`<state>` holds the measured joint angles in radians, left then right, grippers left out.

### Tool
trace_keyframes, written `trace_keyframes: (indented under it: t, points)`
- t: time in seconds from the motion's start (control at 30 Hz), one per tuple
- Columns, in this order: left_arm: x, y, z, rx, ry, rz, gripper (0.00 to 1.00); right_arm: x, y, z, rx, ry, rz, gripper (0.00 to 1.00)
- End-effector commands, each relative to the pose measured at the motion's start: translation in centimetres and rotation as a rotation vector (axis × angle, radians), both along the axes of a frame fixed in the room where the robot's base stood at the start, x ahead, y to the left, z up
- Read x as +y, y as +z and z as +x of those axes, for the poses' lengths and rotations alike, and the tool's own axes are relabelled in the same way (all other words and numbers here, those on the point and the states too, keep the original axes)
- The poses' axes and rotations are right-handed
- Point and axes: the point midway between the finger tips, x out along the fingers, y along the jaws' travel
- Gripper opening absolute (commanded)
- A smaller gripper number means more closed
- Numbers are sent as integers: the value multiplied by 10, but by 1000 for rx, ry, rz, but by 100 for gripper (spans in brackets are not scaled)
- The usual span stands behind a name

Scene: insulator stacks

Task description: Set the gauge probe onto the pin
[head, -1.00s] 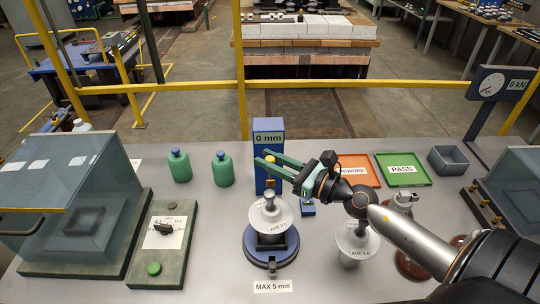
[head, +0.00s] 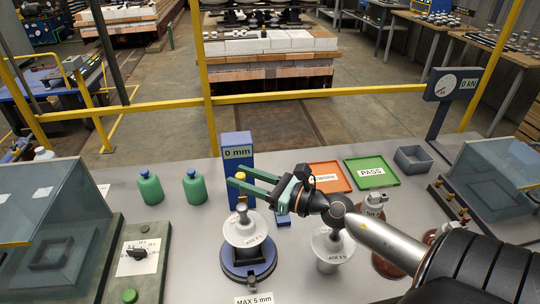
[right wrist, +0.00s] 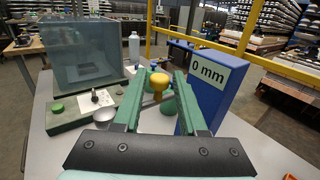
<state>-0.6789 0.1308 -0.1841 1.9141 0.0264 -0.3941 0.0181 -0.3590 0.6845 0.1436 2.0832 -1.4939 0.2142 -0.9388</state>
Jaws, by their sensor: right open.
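The gauge probe's yellow knob (head: 240,177) is in front of the blue gauge post (head: 238,150) marked 0 mm. My right gripper (head: 235,176) is open, its two green fingers on either side of the knob. The right wrist view shows the yellow knob (right wrist: 160,82) between the spread fingers. Below the knob, a white insulator (head: 246,231) marked AGE stands on a round dark blue base (head: 248,262). The pin is hard to make out; a small metal tip shows on top of the insulator. My left gripper is not in view.
Two green bottles (head: 150,188) stand left of the gauge post. An orange REWORK tray (head: 328,178), a green PASS tray (head: 371,171) and a grey bin (head: 413,159) lie to the right. A second white insulator (head: 328,247) stands under my right arm. A glass-covered box fills the left.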

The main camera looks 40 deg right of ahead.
Motion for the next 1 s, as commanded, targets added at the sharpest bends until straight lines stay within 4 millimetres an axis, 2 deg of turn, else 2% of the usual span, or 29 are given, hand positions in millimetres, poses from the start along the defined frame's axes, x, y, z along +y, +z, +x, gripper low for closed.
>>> trace_keyframes:
  t: [0.17, 0.6, 0.8, 1.0]
  points:
    - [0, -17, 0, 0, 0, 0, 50, -8, -7, -23, 4, 1, -2, 41]
    - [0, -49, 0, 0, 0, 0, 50, -35, -4, -85, 2, -1, -1, 41]
    - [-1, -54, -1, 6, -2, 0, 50, -42, -2, -102, 0, 0, 0, 41]
    - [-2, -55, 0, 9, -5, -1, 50, -44, 0, -108, 1, 2, -1, 41]
